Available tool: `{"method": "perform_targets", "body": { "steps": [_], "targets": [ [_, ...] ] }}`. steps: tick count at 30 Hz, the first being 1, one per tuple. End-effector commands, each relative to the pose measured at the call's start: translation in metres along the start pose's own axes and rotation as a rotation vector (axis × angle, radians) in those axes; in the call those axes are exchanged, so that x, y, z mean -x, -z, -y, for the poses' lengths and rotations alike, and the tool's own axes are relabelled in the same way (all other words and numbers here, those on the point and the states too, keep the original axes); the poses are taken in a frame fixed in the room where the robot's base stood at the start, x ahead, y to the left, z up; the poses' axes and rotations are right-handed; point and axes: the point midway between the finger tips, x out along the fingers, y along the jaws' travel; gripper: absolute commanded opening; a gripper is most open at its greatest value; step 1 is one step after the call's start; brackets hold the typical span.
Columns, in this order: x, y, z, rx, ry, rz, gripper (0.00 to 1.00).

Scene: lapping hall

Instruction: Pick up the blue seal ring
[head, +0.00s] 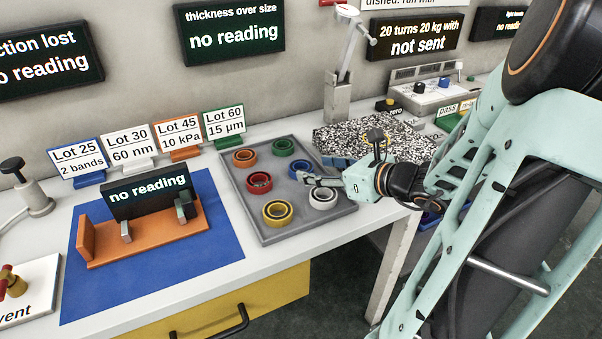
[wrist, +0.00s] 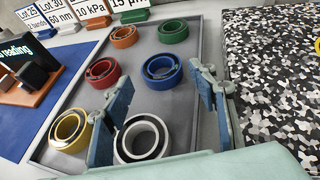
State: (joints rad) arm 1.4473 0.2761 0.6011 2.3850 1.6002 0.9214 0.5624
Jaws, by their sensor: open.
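The blue seal ring (wrist: 150,77) lies on the grey tray (head: 256,219), in the right column's middle place. In the head view the blue ring (head: 294,170) is partly behind my gripper (head: 308,180). In the wrist view my gripper (wrist: 163,90) is open, with one finger to each side and nothing between the pads held. The blue ring shows just beyond the fingertips, roughly between them. The white ring (wrist: 141,138) lies nearer, below the fingers. I cannot tell the exact height of the fingertips above the tray.
Red (head: 259,182), yellow (head: 278,212), orange (head: 244,157) and green (head: 284,147) rings share the tray. A speckled block (wrist: 275,70) stands close on the right. An orange fixture (head: 150,234) sits on a blue mat (head: 214,255) to the left.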

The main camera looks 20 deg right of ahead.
Motion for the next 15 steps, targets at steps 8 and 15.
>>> {"method": "perform_targets", "body": {
  "steps": [8, 15],
  "targets": [
    [-0.029, 0.005, 0.000, 0.001, -0.002, 0.002, 0.53],
    [-0.055, 0.003, 0.000, 0.001, -0.001, 0.001, 0.53]
  ]
}}
